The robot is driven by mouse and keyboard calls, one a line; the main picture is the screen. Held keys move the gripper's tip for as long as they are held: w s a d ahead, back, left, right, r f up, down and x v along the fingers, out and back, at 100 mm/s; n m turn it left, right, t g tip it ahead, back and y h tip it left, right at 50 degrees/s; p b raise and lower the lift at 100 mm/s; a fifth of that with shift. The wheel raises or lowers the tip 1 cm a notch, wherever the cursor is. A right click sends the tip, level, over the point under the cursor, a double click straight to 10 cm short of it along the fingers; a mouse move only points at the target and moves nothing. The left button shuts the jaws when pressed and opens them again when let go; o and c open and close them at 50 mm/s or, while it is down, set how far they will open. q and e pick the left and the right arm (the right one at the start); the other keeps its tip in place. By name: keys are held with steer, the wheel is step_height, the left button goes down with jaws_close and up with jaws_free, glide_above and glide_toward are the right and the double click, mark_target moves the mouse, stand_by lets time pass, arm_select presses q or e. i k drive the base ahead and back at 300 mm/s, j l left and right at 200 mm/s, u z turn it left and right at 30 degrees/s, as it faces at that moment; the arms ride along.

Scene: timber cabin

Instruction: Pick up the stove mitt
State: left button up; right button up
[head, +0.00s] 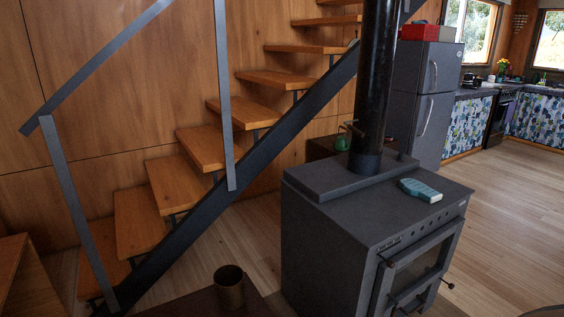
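The stove mitt (421,190) is a small teal and grey item lying flat on top of the dark wood stove (335,216), near its back right part, to the right of the stove pipe (375,90). Nothing covers it. Neither of my grippers shows in the head view.
A wooden staircase (205,148) with dark metal rails rises behind the stove. A brown cup (229,288) stands on a dark surface at the bottom. A grey fridge (421,100) and kitchen counters are at the back right. Open wooden floor (505,215) lies right of the stove.

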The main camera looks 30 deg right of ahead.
mark_target(411, 187)
steer(key=z, duration=1.8)
steer(key=i+l+z, duration=0.35)
steer(key=i+z, duration=0.35)
steer(key=i, duration=0.15)
steer(key=i+l+z, duration=0.1)
steer(key=i, duration=0.7)
steer(key=i+l+z, duration=0.1)
steer(key=i, duration=0.65)
steer(key=i+l+u, duration=0.1)
steer(key=i+u, duration=0.25)
steer(key=i+l+u, duration=0.2)
steer(key=i+u, duration=0.2)
steer(key=i+l+u, duration=0.5)
steer(key=u, duration=0.2)
steer(key=i+l+u, duration=0.1)
steer(key=l+u, duration=0.25)
steer(key=i+l+u, duration=0.1)
steer(key=u, duration=0.25)
